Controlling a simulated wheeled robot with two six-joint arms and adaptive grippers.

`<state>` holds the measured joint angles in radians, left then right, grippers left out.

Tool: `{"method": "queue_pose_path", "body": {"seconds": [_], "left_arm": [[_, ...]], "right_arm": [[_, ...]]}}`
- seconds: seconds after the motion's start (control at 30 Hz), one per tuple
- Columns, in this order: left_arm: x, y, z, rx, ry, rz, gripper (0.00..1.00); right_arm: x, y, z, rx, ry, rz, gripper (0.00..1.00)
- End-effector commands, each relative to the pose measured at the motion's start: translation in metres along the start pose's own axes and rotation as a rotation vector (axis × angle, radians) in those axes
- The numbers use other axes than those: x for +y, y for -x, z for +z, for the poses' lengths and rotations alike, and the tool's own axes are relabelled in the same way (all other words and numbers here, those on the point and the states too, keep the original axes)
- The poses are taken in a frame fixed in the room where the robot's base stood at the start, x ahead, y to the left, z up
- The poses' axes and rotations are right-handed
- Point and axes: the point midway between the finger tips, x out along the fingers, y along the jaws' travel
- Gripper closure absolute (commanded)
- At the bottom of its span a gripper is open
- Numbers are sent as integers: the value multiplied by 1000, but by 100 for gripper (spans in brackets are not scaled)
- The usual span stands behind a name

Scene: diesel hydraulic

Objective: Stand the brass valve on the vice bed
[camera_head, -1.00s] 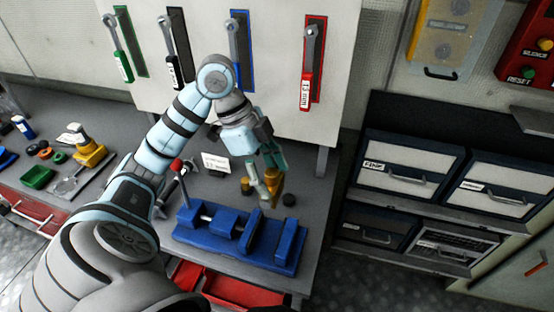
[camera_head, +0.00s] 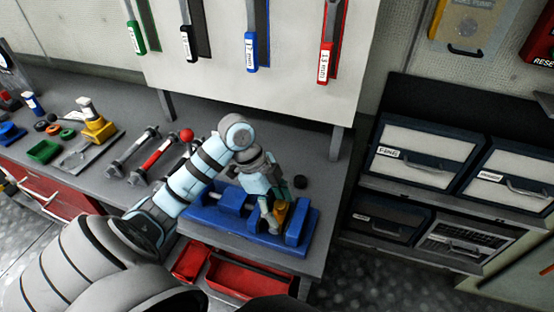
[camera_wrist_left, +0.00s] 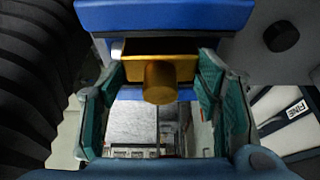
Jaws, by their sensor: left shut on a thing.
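The brass valve (camera_head: 282,207) is a yellow block with a round stub. My left gripper (camera_head: 272,216) is shut on it and holds it over the gap between the jaws of the blue vice (camera_head: 298,226). In the left wrist view the valve (camera_wrist_left: 159,80) sits between the teal finger pads of the left gripper (camera_wrist_left: 160,95), with the blue vice (camera_wrist_left: 165,16) close beyond it. The fingers hide the valve's lower end, so I cannot tell whether it touches the vice bed. My right gripper is not in view.
A small black round part (camera_head: 300,181) lies behind the vice. A red-knobbed tool (camera_head: 187,135) and steel tools lie left of my arm. An open red drawer (camera_head: 240,277) is below the bench front. Dark drawer units (camera_head: 425,160) stand at the right.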

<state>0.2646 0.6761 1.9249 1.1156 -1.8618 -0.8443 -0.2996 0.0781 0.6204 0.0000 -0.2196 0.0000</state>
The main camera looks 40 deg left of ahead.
Motion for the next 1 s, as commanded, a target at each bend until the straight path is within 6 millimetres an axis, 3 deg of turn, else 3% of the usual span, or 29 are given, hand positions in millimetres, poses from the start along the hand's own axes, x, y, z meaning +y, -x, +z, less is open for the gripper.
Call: {"method": "queue_pose_path", "body": {"seconds": [0.13, 0.17, 0.27, 0.67, 1.0], "left_arm": [[0, 0, 0, 1, -1, -1, 100], [0, 1, 0, 0, 0, -1, 37], [0, 1, 0, 0, 0, -1, 22], [-1, 10, -1, -1, -1, -4, 22], [-1, 98, -1, -2, -1, -6, 22]], "right_arm": [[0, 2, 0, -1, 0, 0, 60], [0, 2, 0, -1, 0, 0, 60], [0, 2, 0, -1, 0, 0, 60], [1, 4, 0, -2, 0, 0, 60], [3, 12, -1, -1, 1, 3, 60]]}}
